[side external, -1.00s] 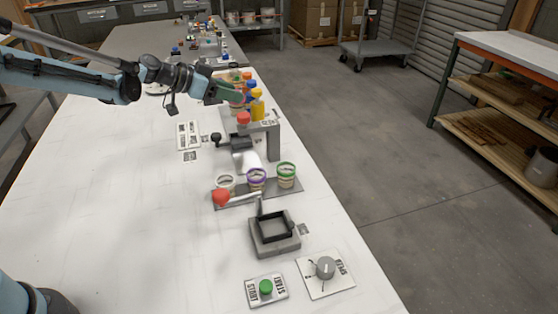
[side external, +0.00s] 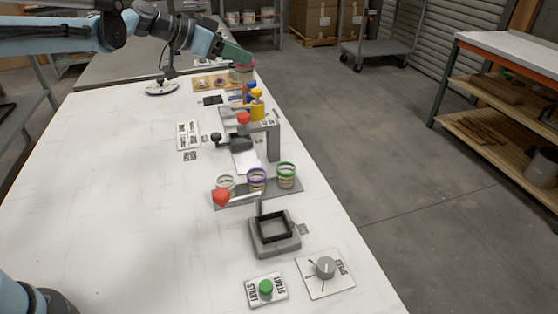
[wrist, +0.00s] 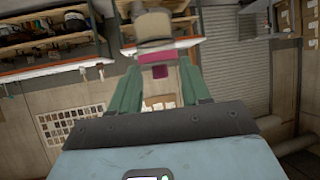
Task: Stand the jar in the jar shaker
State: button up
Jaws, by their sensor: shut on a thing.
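My gripper (side external: 238,56) is raised over the far end of the white table. It is shut on a jar (side external: 243,74) with a pink band, which hangs at the fingertips. The jar shaker (side external: 290,244), a grey base with a black square frame and a red-knobbed lever, stands near the front. Its frame looks empty. My gripper is far behind it and well above.
Beside the shaker are a green start button (side external: 265,287) and a grey speed dial (side external: 325,267). Several open cups stand on a grey plate (side external: 240,196). The table's left side is clear.

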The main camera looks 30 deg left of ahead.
jog(key=s+d+f+n+t+y, duration=0.1)
jog(key=s+d+f+n+y, duration=0.1)
jog(key=s+d, duration=0.9)
jog(key=n+y, duration=0.2)
send_over(267, 236)
jog(key=shift+t, duration=0.3)
notch_tip(267, 236, down, 16)
jog(key=shift+f, duration=0.1)
dwell(0.5)
jog(key=o, duration=1.1)
jog(key=shift+c, duration=0.2)
